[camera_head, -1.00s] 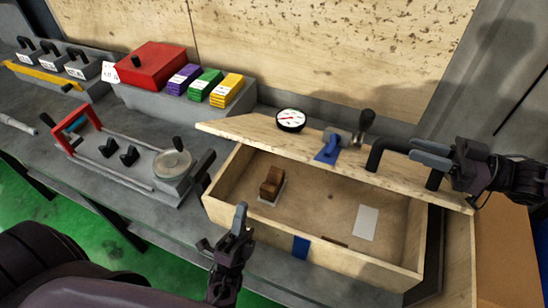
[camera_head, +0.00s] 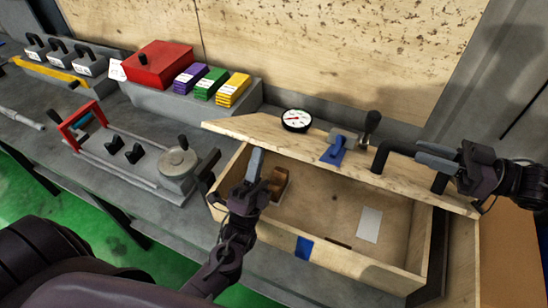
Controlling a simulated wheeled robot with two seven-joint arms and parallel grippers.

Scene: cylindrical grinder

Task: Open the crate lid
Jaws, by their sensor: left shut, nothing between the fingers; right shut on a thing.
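The wooden crate (camera_head: 380,262) stands on the bench at the right with its top open. Its lid (camera_head: 272,131) is raised along the back and carries a round dial, a blue latch (camera_head: 333,153) and a black bar handle (camera_head: 384,150). My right gripper (camera_head: 428,156) is shut on the lid handle at the lid's right part. My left gripper (camera_head: 254,166) is shut and empty, over the crate's left end. It partly hides a brown block (camera_head: 278,184) inside. A white card (camera_head: 369,224) lies on the crate floor.
A grinder model (camera_head: 170,170) with a red frame stands left of the crate. A red box (camera_head: 158,66) and purple, green and yellow packs (camera_head: 232,90) sit on a grey ledge behind. A wooden board backs the bench.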

